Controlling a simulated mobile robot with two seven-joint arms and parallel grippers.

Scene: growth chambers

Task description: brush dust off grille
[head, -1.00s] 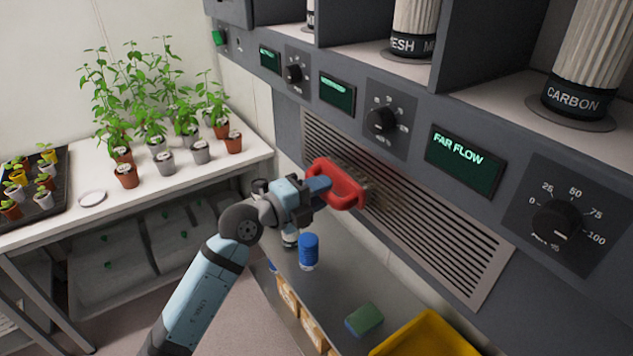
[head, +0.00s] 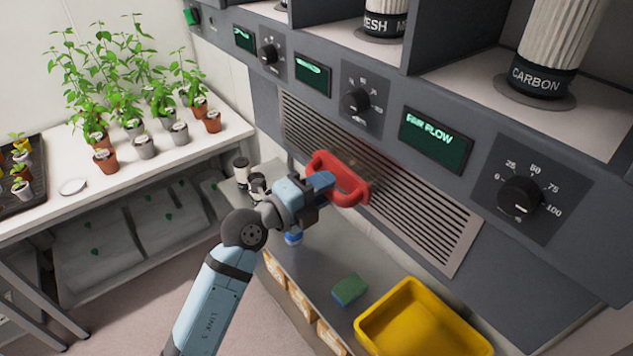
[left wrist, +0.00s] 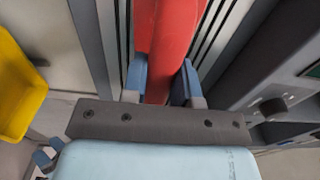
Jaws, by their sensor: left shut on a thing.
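The grille (head: 419,226) is a long slatted vent panel low on the grey cabinet front in the head view. My left gripper (head: 326,186) is shut on the red handle of a brush (head: 346,183). The brush is at the left-middle part of the grille, and its bristles are mostly hidden behind the handle, so I cannot tell whether they touch the slats. In the left wrist view the red brush (left wrist: 170,40) runs between the two blue fingers (left wrist: 160,85), with grille slats on both sides. I cannot make out dust clearly.
Below the grille is a grey shelf (head: 310,262) with a green and blue sponge (head: 349,290), a yellow tray (head: 408,342) and a partly hidden blue-capped bottle (head: 293,238). Knobs and displays sit above the grille. A white plant table (head: 190,145) stands at left.

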